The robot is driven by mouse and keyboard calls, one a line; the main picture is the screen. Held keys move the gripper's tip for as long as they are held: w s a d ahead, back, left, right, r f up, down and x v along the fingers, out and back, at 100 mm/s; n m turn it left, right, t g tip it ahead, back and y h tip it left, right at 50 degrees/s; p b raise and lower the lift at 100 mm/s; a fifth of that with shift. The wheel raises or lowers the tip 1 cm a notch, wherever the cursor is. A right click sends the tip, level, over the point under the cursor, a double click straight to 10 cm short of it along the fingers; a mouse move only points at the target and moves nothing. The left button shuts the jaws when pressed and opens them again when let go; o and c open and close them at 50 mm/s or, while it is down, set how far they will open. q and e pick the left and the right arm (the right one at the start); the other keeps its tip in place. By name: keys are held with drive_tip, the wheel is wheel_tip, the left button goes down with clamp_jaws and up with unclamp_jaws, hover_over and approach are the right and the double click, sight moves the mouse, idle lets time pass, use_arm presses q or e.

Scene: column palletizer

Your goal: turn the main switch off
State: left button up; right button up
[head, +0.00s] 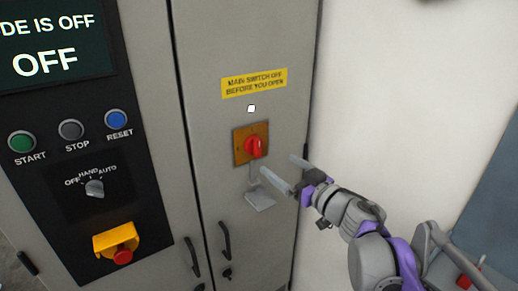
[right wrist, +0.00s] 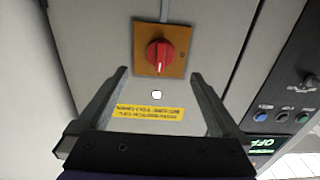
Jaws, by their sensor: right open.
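The main switch is a red rotary knob (head: 254,147) on an orange-yellow plate (head: 238,150) on the grey cabinet door. In the right wrist view the red knob (right wrist: 159,55) sits ahead of the fingertips, roughly centred between them, its raised grip close to upright in the picture. My right gripper (head: 285,172) is open and empty, just right of and below the knob, apart from it. Its two fingers (right wrist: 158,85) show spread wide in the right wrist view. My left gripper is not in view.
A yellow label (head: 254,83) above the switch reads "MAIN SWITCH OFF BEFORE YOU OPEN". Left is a black panel with a screen (head: 50,45) reading OFF, buttons, a mode selector (head: 94,188) and a red emergency stop (head: 123,257). Black door handles (head: 225,240) are below. A pale wall is right.

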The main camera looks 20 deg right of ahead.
sight(259, 151)
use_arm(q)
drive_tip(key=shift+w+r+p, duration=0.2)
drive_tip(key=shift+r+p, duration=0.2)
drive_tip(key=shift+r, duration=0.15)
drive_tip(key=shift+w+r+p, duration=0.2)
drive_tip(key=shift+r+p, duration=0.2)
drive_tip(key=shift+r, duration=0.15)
use_arm(e)
drive_tip(key=x, duration=1)
drive_tip(key=shift+w+a, duration=0.15)
drive_tip(key=shift+c, duration=0.3)
drive_tip(key=c, duration=1.3)
